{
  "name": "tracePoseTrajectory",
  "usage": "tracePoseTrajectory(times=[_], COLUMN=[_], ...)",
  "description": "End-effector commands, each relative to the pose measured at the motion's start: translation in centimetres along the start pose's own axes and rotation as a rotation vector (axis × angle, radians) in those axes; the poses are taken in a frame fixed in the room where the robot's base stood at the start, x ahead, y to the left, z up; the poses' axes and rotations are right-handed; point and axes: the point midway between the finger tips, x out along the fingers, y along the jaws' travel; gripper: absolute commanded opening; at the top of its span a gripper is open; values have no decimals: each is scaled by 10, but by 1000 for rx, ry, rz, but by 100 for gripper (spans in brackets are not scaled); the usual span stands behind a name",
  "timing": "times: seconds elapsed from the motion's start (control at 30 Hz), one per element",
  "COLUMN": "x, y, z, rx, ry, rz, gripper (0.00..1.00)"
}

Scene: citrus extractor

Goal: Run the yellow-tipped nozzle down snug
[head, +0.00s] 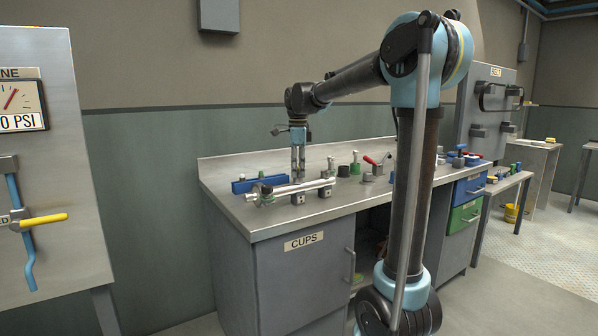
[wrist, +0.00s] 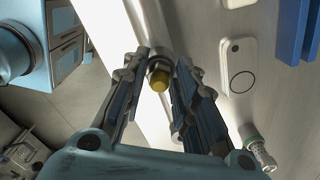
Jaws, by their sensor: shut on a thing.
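The yellow-tipped nozzle (wrist: 160,80) shows between my fingers in the wrist view, with its yellow end facing the camera and a grey metal collar around it. My gripper (wrist: 165,62) is shut on it, one finger on each side. The nozzle lines up with the bright metal pipe (wrist: 150,25); its lower end and the joint are hidden, so I cannot tell how tightly it sits. In the head view my gripper (head: 297,178) points straight down at the pipe (head: 300,187) on the bench, and the nozzle is too small to make out.
A green-ringed fitting (wrist: 260,150) is on the bench close to my right finger. A blue rack (head: 260,183) lies behind the pipe. A red-handled clamp (head: 370,160) and several small parts stand to the right.

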Motion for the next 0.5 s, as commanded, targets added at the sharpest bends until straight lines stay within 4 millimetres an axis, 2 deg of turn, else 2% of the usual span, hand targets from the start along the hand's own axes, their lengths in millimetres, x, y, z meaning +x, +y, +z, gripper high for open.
tracePoseTrajectory(times=[0.27,0.5], x=[5,6], y=[-1,-3], z=[-1,-1], rx=[12,139], ry=[0,1], rz=[0,2], gripper=[13,11])
